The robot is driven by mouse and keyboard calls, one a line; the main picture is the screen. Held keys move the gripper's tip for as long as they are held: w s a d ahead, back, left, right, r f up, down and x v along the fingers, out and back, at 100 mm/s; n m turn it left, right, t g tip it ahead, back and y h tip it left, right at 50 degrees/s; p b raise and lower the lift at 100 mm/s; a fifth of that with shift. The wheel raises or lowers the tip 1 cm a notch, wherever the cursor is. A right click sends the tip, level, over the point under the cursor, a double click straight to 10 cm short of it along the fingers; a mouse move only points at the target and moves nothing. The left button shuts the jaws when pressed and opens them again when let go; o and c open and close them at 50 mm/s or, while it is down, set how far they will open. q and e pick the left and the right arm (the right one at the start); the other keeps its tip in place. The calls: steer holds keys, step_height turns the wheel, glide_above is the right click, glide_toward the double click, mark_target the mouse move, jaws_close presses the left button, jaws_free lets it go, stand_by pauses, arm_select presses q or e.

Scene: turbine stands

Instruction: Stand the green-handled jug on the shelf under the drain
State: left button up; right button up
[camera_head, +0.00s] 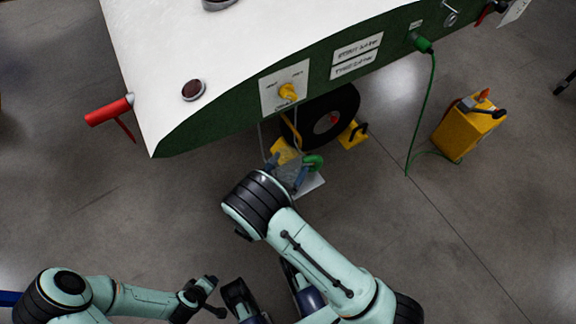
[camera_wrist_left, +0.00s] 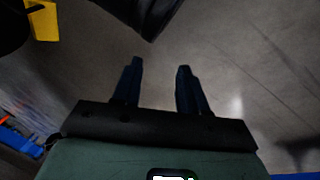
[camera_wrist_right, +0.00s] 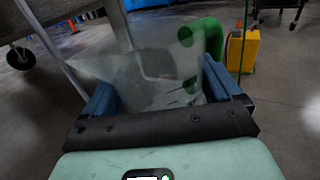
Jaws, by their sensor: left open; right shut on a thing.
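The clear jug (camera_wrist_right: 150,75) with a green handle (camera_wrist_right: 211,38) is held between the blue fingers of my right gripper (camera_wrist_right: 162,90). In the head view the jug (camera_head: 288,172) sits below the white-topped machine's edge, its green handle (camera_head: 314,163) on the right. A pale plate (camera_head: 314,186), seemingly the shelf, shows partly beneath it; I cannot tell whether the jug touches it. A yellow valve handle (camera_head: 289,92) on a white panel is above; the drain outlet is not clearly visible. My left gripper (camera_wrist_left: 160,67) is open and empty, away from the jug.
Thin metal rods (camera_wrist_right: 50,45) run down beside the jug. A black wheel (camera_head: 329,118) with yellow chocks (camera_head: 353,135) stands just behind. A yellow box (camera_head: 468,130) with a green cable is at right. Grey floor is clear at left.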

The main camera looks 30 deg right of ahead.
steer(key=o, duration=0.9)
steer(key=shift+r, duration=0.15)
arm_select(q)
steer(key=s+r+p, duration=0.1)
steer(key=s+d, duration=0.1)
steer(key=shift+s+d+r+g+p, duration=0.2)
steer(key=shift+s+r+g+p, duration=0.1)
steer(key=shift+r+g+p, duration=0.1)
arm_select(e)
steer(key=v, duration=1.2)
